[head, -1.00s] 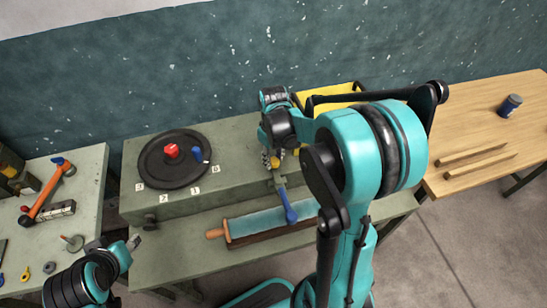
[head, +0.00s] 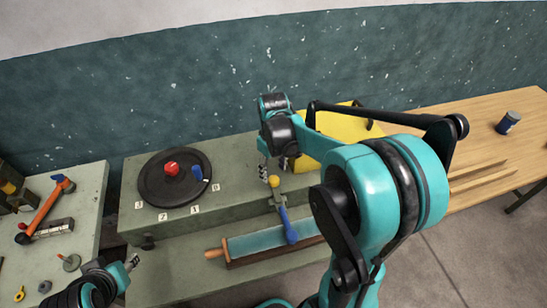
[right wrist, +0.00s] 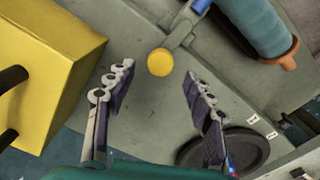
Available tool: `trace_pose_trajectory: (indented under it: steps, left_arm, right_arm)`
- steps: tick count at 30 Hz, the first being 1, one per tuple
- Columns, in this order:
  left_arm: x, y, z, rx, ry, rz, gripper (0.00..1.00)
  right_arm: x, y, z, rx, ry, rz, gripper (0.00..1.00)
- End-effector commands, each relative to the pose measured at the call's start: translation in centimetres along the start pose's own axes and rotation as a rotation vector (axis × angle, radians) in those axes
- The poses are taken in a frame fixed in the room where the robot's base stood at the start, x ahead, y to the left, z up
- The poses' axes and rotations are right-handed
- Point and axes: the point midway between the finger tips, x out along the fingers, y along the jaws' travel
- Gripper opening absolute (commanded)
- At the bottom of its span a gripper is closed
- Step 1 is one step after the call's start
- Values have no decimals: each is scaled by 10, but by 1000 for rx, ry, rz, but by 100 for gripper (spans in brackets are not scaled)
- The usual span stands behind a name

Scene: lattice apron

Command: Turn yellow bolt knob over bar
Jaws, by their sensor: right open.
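The yellow bolt knob (head: 273,181) sits on the bench near the inner end of a grey bar (head: 278,197) with a blue grip. In the right wrist view the knob (right wrist: 160,62) is round and lies ahead of the fingertips, near the grey bar (right wrist: 181,30). My right gripper (head: 274,170) is just above the knob; in its wrist view the fingers (right wrist: 158,78) are spread with nothing between them. Whether they touch the knob is not clear. My left gripper (head: 131,262) is at the lower left, away from the knob, its jaws too small to judge.
A yellow box (head: 335,135) with a black handle stands close beside the right gripper. A black dial (head: 155,190) with red and blue knobs is left on the bench. A teal roller (head: 255,243) lies in front. A tool table (head: 85,205) stands left.

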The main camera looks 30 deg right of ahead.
Motion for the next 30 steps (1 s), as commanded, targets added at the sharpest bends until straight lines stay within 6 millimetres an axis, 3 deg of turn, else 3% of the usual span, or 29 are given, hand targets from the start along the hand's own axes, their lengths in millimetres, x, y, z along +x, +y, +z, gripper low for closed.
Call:
trace_pose_trajectory:
  steps: [6,12,30]
  left_arm:
    - [0,0,0,0,0,0,40]
    - [0,0,0,0,0,0,40]
    - [0,0,0,0,0,0,40]
  right_arm:
    - [-48,0,0,0,0,0,53]
    - [-75,0,0,0,0,0,53]
    - [-81,0,0,0,0,0,53]
